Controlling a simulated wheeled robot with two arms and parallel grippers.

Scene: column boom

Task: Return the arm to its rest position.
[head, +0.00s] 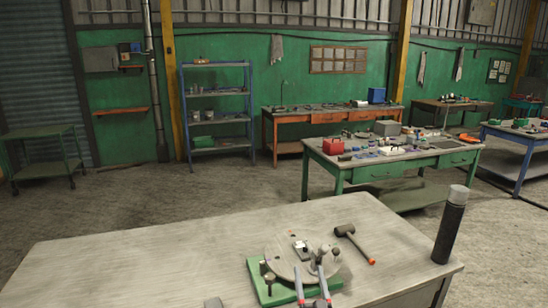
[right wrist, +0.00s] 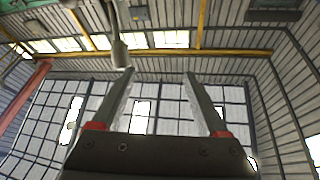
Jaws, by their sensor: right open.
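My right gripper (head: 309,270) comes in from the bottom edge of the head view, its two grey fingers with red bases apart and nothing between them. It appears in front of a fixture with a round grey plate (head: 283,268) on a green base (head: 262,284), partly covering it; I cannot tell whether it touches. In the right wrist view the open fingers (right wrist: 160,73) point toward a wall and roof, with no object between them. The rest of the right arm is out of the head view. My left gripper is not in view.
The fixture stands on a grey worktable (head: 130,255). A hammer (head: 353,242) lies right of it, and a dark cylinder with a grey top (head: 450,232) stands at the right edge. The table's left side is bare. A green bench (head: 375,172) stands behind.

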